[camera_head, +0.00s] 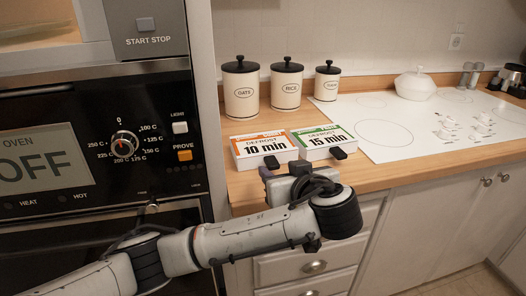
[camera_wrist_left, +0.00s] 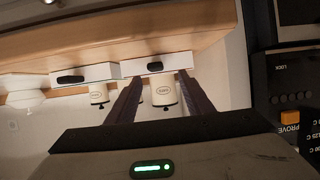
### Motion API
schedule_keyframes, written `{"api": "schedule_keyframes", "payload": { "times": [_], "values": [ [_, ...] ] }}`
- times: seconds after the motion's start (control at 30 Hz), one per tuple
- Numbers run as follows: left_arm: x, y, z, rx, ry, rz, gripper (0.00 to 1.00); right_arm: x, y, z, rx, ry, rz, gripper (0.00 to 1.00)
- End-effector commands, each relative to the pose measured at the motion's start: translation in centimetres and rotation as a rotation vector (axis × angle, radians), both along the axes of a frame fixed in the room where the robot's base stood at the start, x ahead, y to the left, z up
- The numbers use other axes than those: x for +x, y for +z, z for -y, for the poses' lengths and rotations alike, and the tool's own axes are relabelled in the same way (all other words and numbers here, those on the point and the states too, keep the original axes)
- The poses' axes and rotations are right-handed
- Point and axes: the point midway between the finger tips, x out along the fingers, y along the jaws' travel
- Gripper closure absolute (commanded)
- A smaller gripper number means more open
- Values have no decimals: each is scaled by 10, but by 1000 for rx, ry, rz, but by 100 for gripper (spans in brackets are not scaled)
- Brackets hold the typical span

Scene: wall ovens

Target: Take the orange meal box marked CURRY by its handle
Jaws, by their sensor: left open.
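The orange-marked meal box (camera_head: 262,147) lies on the wooden counter, its top reading "DEFROST 10 min". I cannot make out the word CURRY. Its black handle (camera_head: 271,162) sticks out at the front. My left gripper (camera_head: 283,172) is open in front of the two boxes, close to this handle. In the left wrist view, turned upside down, the orange-marked box (camera_wrist_left: 130,68) shows its front face, and its handle (camera_wrist_left: 155,66) lies beyond the gap between my open fingers (camera_wrist_left: 160,78), apart from them. My right gripper is not in view.
A green-marked box (camera_head: 325,139) reading "DEFROST 15 min" stands close on the right, with its own black handle (camera_head: 338,153). Several lidded canisters (camera_head: 286,88) stand behind. A white cooktop (camera_head: 420,122) lies to the right. The oven (camera_head: 90,150) is on the left.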

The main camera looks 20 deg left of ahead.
Motion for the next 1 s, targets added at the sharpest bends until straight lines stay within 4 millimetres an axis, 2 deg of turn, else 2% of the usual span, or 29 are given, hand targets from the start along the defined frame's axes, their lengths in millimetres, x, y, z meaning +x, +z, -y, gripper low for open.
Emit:
{"api": "schedule_keyframes", "payload": {
  "times": [0.27, 0.5, 0.83, 0.87, 1.0],
  "values": [
    [20, -8, -12, 2, 0, -1, 53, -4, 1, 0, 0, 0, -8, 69],
    [49, -21, -28, 1, 0, -2, 53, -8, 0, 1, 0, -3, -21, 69],
    [55, -26, -31, -2, -3, -2, 53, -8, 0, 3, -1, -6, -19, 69],
    [55, -26, -31, -2, -3, -2, 56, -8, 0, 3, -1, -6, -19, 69],
    [55, -25, -31, -2, -3, -2, 80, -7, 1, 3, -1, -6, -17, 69]
  ]
}}
